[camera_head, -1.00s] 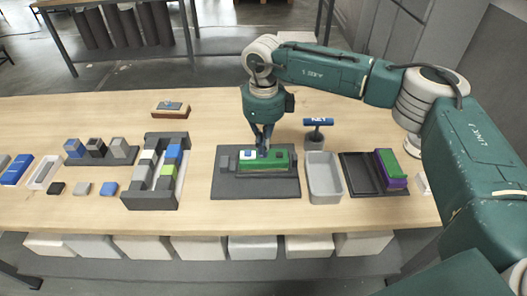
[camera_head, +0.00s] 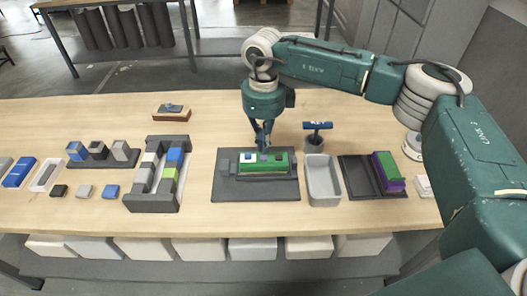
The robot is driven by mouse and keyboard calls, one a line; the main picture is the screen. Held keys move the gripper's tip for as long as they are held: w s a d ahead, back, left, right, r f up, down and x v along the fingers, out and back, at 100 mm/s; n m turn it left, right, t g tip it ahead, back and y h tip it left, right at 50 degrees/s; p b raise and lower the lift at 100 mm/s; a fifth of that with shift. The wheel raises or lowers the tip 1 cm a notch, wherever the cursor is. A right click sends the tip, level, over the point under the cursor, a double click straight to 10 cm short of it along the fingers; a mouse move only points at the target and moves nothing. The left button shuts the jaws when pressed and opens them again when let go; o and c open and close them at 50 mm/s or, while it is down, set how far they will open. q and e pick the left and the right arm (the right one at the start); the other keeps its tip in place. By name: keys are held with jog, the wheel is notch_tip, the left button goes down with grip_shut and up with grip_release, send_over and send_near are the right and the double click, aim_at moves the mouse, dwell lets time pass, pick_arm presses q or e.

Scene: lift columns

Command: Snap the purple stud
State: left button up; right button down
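A green block (camera_head: 264,167) sits on a dark grey base plate (camera_head: 228,192) in the middle of the table. On its top are a white-and-blue piece (camera_head: 249,157), a small purple stud (camera_head: 264,157) in the middle and a darker piece to the right. My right gripper (camera_head: 263,146) points down just above the purple stud. Its fingers look close together, but I cannot tell whether they are open or shut, or whether they touch the stud. My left gripper is not in view.
A grey bin (camera_head: 323,181) stands right of the plate, with a blue-topped tool (camera_head: 317,127) in a holder behind it. A dark tray (camera_head: 360,183) with a green-and-purple block (camera_head: 388,172) is farther right. A grey rack (camera_head: 152,204) stands left.

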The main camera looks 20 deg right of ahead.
notch_tip(320, 180, up, 6)
jog(key=p, duration=0.2)
jog(key=shift+p, duration=0.35)
dwell(1.9)
